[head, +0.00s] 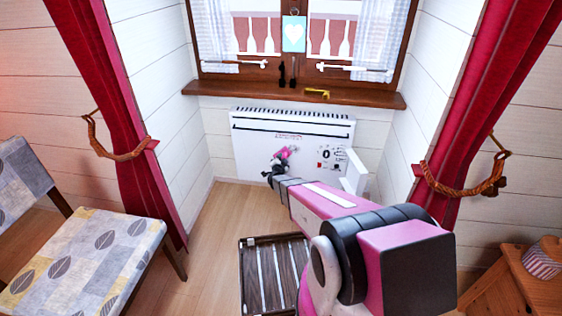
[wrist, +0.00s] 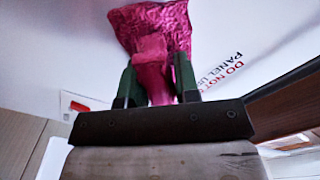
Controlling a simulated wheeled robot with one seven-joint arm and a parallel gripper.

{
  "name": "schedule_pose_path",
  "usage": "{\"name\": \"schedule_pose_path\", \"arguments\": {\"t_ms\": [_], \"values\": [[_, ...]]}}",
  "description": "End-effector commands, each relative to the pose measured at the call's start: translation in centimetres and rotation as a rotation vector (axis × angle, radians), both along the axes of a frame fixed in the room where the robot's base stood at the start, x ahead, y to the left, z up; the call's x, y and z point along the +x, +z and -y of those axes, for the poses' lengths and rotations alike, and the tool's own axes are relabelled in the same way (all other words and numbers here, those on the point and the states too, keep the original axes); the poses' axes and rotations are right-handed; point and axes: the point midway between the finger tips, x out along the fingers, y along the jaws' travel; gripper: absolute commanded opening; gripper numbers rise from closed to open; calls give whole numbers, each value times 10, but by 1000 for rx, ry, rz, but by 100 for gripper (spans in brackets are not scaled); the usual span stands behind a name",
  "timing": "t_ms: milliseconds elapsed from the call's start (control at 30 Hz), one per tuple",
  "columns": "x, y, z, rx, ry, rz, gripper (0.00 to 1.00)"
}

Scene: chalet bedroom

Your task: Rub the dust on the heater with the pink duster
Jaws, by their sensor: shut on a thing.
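The white heater (head: 250,138) is on the wall below the window, with dark vent slots along its top and printed marks on its front. The pink duster (head: 286,152) shows in front of the heater's face at the end of my arm. My gripper (head: 274,170) is shut on it. In the wrist view, the green fingers of my gripper (wrist: 156,82) clasp the duster's narrow handle, and its wide crinkled head (wrist: 150,22) is against or close to the white heater panel (wrist: 230,25). I cannot tell whether they touch. I cannot make out dust on the heater.
A dark slatted crate (head: 250,285) sits on the floor below my arm. A cushioned chair (head: 80,255) stands at left and a wooden stand (head: 520,290) at right. Red curtains (head: 110,80) flank the alcove. A brown sill (head: 215,93) juts out above the heater.

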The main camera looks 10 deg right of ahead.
Motion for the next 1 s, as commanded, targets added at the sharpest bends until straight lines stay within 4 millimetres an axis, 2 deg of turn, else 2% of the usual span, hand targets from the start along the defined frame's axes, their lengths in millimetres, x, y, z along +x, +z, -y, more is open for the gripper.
{"name": "schedule_pose_path", "arguments": {"t_ms": [1000], "values": [[8, 0, 3, 0, -1, 1, 10]]}}
